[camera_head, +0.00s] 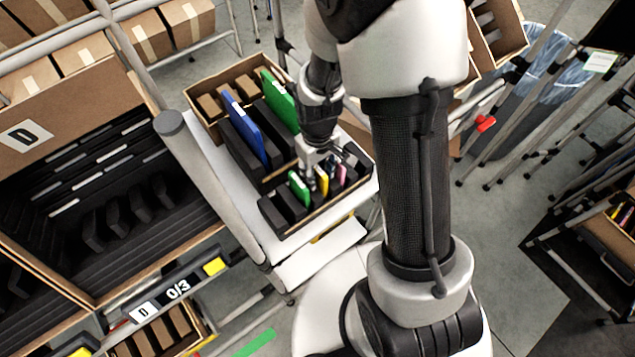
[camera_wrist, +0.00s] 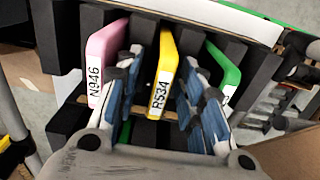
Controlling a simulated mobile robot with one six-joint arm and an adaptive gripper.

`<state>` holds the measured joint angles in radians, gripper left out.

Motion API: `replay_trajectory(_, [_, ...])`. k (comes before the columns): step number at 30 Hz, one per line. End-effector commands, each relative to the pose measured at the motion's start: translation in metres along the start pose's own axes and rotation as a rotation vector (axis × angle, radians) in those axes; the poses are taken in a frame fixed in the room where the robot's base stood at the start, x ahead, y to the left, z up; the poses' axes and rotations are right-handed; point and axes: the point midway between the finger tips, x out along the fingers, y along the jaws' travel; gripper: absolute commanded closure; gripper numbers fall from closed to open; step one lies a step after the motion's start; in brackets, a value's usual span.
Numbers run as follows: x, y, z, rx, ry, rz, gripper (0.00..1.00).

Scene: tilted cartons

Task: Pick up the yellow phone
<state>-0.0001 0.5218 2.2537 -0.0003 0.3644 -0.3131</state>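The yellow phone (camera_wrist: 163,75), labelled R534, stands upright in a black slotted holder (camera_wrist: 62,45) in the wrist view. It also shows in the head view (camera_head: 322,181). A pink phone (camera_wrist: 103,65), labelled N946, stands to its left and a green phone (camera_wrist: 225,75) to its right. My gripper (camera_wrist: 161,62) is open, with one blue-padded finger on each side of the yellow phone; a gap shows on the left, and contact on the right is unclear. In the head view my gripper (camera_head: 318,168) is over the holder and partly hides the phones.
A carton (camera_head: 196,88) behind the holder contains a blue upright item (camera_head: 243,128) and a larger green one (camera_head: 280,100). A grey post (camera_head: 200,180) and a shelf with a black-slotted carton (camera_head: 62,242) stand to the left.

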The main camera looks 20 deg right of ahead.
Motion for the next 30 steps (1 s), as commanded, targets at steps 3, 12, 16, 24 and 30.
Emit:
replay_trajectory(3, [-0.0003,0.0001,0.0,0.0,0.0,0.0,0.64])
replay_trajectory(12, [-0.0006,0.0001,0.0,0.0,0.0,0.0,0.8])
replay_trajectory(16, [-0.0006,0.0001,0.0,0.0,0.0,0.0,0.88])
replay_trajectory(24, [-0.0006,0.0001,0.0,0.0,0.0,0.0,1.0])
replay_trajectory(30, [-0.0008,0.0001,-0.0002,0.0,0.001,0.0,1.0])
